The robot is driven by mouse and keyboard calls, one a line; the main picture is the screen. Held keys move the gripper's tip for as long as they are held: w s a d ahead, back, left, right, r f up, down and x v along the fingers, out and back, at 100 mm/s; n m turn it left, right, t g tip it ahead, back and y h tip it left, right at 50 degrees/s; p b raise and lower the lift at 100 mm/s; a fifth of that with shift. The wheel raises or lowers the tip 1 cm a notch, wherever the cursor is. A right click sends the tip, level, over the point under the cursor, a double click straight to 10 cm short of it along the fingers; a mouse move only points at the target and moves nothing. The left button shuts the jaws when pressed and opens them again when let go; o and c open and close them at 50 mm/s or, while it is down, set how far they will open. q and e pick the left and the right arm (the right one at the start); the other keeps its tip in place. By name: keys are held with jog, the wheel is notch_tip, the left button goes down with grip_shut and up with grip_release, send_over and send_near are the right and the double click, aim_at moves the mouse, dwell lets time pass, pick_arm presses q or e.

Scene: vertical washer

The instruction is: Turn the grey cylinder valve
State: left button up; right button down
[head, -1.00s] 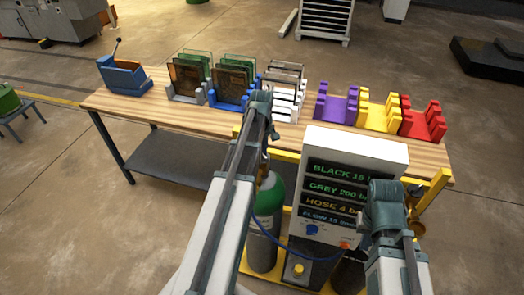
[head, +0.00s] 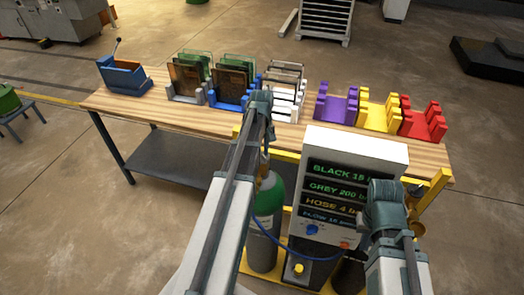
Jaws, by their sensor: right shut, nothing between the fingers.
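The grey cylinder (head: 263,254) with a green shoulder stands upright left of the display panel. A brass-coloured valve (head: 267,181) shows at its top, partly hidden by my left arm. My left gripper (head: 265,158) points down just above the valve. It is small and partly covered, so I cannot tell whether its fingers are apart or touch the valve. My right gripper (head: 362,241) is shut and empty, low beside the right edge of the panel, mostly hidden by its own wrist. A dark cylinder (head: 349,276) shows at the lower right of the panel.
The white-topped panel (head: 352,150) reads black, grey, hose and flow values. A blue hose (head: 290,249) loops in front of it. A yellow frame (head: 438,190) surrounds the unit. Behind is a wooden workbench (head: 170,113) with coloured holders. Open floor lies to the left.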

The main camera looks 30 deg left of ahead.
aim_at(262, 154)
pick_arm(q)
jog(key=shift+o, duration=1)
notch_tip(262, 154, up, 14)
jog(key=p, duration=1.3)
jog(key=shift+p, duration=0.4)
jog(key=shift+s+f, duration=0.1)
jog(key=shift+f, duration=0.05)
